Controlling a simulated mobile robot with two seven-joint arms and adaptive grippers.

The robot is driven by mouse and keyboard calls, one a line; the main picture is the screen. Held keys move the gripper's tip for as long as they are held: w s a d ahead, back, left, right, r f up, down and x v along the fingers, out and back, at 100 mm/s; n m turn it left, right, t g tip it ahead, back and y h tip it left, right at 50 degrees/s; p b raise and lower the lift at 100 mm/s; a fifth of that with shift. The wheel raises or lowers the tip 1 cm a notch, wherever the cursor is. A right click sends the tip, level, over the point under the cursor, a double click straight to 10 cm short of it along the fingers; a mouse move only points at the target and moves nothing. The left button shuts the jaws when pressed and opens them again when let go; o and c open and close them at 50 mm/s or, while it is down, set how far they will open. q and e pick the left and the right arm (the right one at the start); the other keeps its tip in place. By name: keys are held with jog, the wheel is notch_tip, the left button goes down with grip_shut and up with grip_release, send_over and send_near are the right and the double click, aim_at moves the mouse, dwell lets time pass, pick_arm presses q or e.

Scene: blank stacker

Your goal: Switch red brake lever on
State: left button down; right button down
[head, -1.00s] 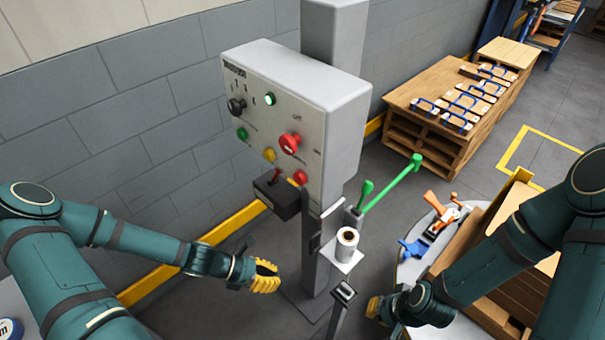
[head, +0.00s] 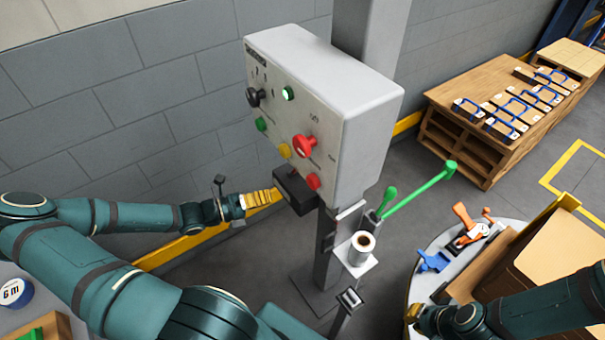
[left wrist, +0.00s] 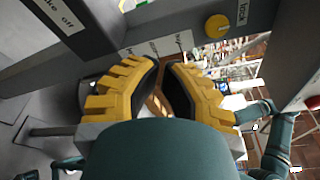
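The grey control box (head: 365,110) on its post carries a red switch knob (head: 304,146) and a red button (head: 313,181). Below its panel is a black box (head: 297,193); the small red lever on it cannot be made out clearly now. My left gripper (head: 278,195) is at the left side of this black box in the head view. In the left wrist view its yellow fingers (left wrist: 160,85) are apart, with nothing clearly held between them. A label ending in "ake off" (left wrist: 62,14) shows there. My right gripper (head: 413,316) is low at the right, its fingers unclear.
A yellow knob (left wrist: 217,26) is near a "lock" label. Green levers (head: 425,187) and a white roll (head: 363,245) are right of the post. A round table (head: 425,285) holds clamps. A wooden bench (head: 445,150) stands behind. Grey wall is at left.

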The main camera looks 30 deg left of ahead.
pick_arm(q)
jog(key=b+x, duration=0.1)
jog(key=x, duration=0.2)
jog(key=a+b+x, duration=0.1)
jog(key=x, duration=0.3)
jog(key=w+r+b+x, duration=0.1)
jog(key=x, duration=0.2)
jog(key=shift+w+a+f, duration=0.1)
jog(key=shift+w, duration=0.3)
jog(key=shift+w+a+r, duration=0.35)
jog(key=shift+w+a, duration=0.05)
jog(key=shift+w, duration=0.1)
jog(key=shift+r, duration=0.1)
jog(key=shift+a+r+n+p, duration=0.25)
jog(key=shift+n+p, duration=0.05)
jog(key=shift+p, duration=0.25)
jog(key=shift+w, duration=0.1)
